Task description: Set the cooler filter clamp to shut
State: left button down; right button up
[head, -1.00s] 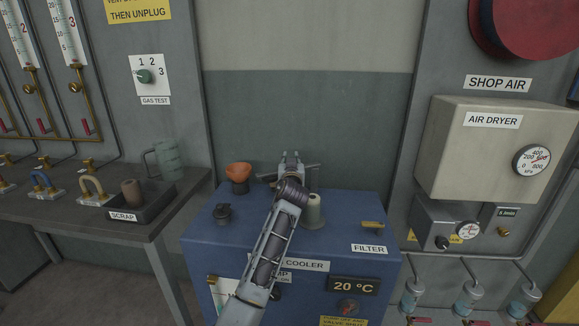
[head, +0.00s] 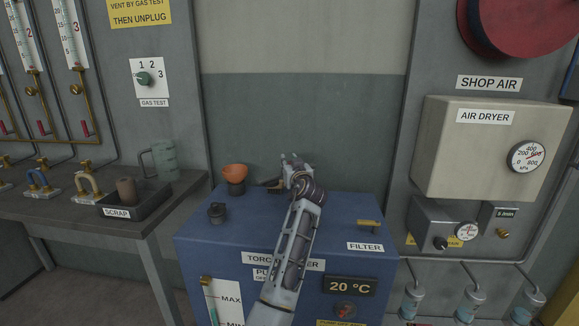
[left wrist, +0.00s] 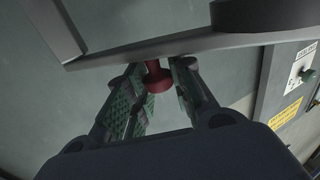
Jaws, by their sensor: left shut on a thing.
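My left gripper (head: 291,163) is above the back of the blue cooler (head: 222,247). In the left wrist view its green-padded fingers are closed around a red knob (left wrist: 158,79) below a grey bar (left wrist: 190,43). The knob appears joined to the bar; I take these for the filter clamp, though I cannot be sure. In the head view a short dark piece (head: 271,183) shows left of the gripper. My arm hides most of the clamp area, so its position cannot be read. The FILTER label (head: 364,246) is at the cooler's front right. My right gripper is not in view.
An orange funnel (head: 234,172) and a black cap (head: 216,212) stand on the cooler's left. A small yellow handle (head: 368,224) is on its right. A scrap tray (head: 150,200) is on the left bench. The air dryer (head: 490,155) is on the right.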

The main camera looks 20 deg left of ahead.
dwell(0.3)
pick_arm(q)
jog(key=c, duration=1.3)
grip_release()
jog(key=shift+r, duration=5)
